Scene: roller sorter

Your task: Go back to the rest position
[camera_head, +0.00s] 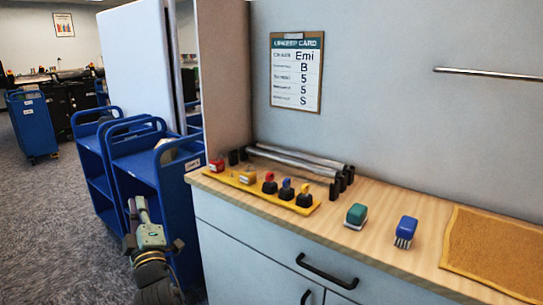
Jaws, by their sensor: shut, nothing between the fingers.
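My gripper (138,210) is at the lower left of the head view, at the end of my arm. Its fingers are together, with nothing seen between them. It is in the air, left of the wooden counter (385,245) and apart from it. Behind it in the picture are the blue carts (138,172).
The counter bears a yellow strip (240,183) with several small coloured-top pieces, grey rollers (295,160), a green block (355,215), a blue brush (405,230) and a brown mat (497,250). A card (297,72) hangs above. Carpet (50,235) is open at left.

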